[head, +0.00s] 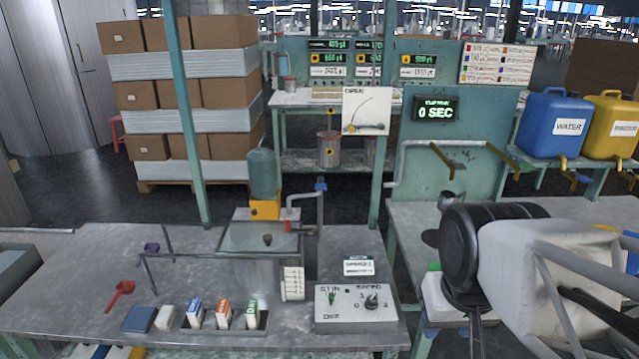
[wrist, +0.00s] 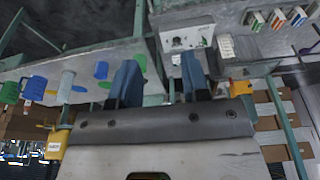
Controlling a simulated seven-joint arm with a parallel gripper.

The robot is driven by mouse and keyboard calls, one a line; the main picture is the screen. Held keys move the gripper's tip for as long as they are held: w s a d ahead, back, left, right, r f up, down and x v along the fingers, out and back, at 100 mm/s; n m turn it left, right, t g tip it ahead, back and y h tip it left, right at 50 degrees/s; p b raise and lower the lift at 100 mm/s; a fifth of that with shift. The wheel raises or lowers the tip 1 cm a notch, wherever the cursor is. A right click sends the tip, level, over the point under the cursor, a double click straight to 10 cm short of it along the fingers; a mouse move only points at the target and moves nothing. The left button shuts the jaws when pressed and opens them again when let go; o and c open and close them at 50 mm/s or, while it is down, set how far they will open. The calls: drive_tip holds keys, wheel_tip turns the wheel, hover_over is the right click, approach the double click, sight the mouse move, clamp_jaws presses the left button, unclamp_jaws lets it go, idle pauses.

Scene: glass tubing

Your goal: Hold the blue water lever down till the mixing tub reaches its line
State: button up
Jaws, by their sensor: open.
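The blue water lever (head: 320,187) sits on top of a thin grey pipe that rises from the bench and bends toward the mixing tub. The mixing tub (head: 258,240) is a grey, glassy vessel under the stirrer, with a white marked scale (head: 292,283) at its front right. The liquid level and the line cannot be made out. My gripper (wrist: 158,68) is open and empty in the wrist view, its two blue fingers apart. In the head view my wrist is at the right, away from the lever and tub; the fingers are not clear there.
A control box (head: 356,308) with a green switch and knob stands at the bench front. The stirrer (head: 263,175) rises behind the tub. A blue water jug (head: 554,125) stands on the right shelf. A display (head: 436,109) reads 0 SEC.

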drive_tip(key=shift+w+r, duration=0.15)
drive_tip(key=shift+w, duration=0.05)
drive_tip(key=c, duration=0.7)
drive_tip(key=shift+w+r, duration=0.2)
drive_tip(key=shift+w, duration=0.05)
clamp_jaws()
drive_tip(key=w+a+r+n, duration=0.2)
drive_tip(key=w+r+n, duration=0.1)
drive_tip(key=w, duration=0.8)
drive_tip(key=w+a+r+n+g, duration=0.1)
drive_tip(key=w+a+r+n, duration=0.2)
drive_tip(key=w, duration=0.9)
drive_tip(key=w+a+r+n, duration=0.1)
drive_tip(key=w+r+n, duration=0.25)
drive_tip(key=w, duration=0.75)
drive_tip(key=w+a+f+n, duration=0.2)
drive_tip(key=w+a+n, duration=0.1)
drive_tip(key=w, duration=0.7)
drive_tip(key=w+a+f+n+g, duration=0.1)
drive_tip(key=w+a+f+n, duration=0.1)
drive_tip(key=w, duration=0.8)
drive_tip(key=w+a+f+n, duration=0.3)
drive_tip(key=w+a, duration=0.3)
drive_tip(key=w, duration=0.4)
drive_tip(key=shift+w+a+f+n+g, duration=0.15)
drive_tip(key=shift+w+f+n+g, duration=0.05)
drive_tip(key=shift+w+n+g, duration=0.15)
